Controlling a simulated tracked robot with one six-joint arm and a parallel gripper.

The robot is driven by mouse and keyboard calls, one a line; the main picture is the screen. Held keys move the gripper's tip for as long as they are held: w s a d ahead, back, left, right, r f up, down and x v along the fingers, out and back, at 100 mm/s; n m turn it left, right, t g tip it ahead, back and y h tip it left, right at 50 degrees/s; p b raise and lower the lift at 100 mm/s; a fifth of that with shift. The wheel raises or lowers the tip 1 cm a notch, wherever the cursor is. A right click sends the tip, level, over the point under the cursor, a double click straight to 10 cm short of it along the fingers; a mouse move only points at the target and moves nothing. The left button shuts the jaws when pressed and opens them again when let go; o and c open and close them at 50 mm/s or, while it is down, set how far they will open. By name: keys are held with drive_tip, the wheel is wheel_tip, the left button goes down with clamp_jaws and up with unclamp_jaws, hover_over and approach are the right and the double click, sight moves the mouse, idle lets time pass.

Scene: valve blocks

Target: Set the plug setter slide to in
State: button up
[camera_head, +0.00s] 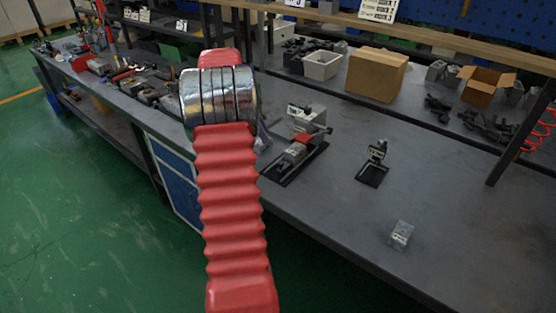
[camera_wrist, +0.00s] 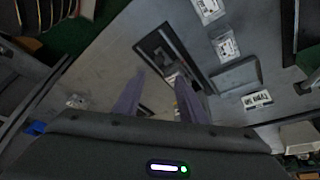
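In the head view a fixture (camera_head: 305,125) with a grey upright body and a red part (camera_head: 297,152) sits on a long black base plate on the bench. It looks like the plug setter, but I cannot read its label or tell its slide position. My gripper (camera_wrist: 158,80) shows in the wrist view with its two purple-grey fingers apart and nothing clearly held. A black rectangular frame (camera_wrist: 157,42) lies beyond the fingers, with a small light part (camera_wrist: 173,76) near the right fingertip. In the head view my red arm hides most of the gripper.
A small black stand (camera_head: 374,168) and a metal block (camera_head: 400,234) stand to the right on the bench. A cardboard box (camera_head: 376,74), a white bin (camera_head: 321,65) and an open carton (camera_head: 481,88) stand behind. The bench's front right is mostly clear.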

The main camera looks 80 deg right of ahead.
sight(280, 162)
drive_tip(key=x, duration=1.3)
drive_tip(key=shift+s+f, duration=0.2)
drive_tip(key=shift+c, duration=0.5)
clamp_jaws()
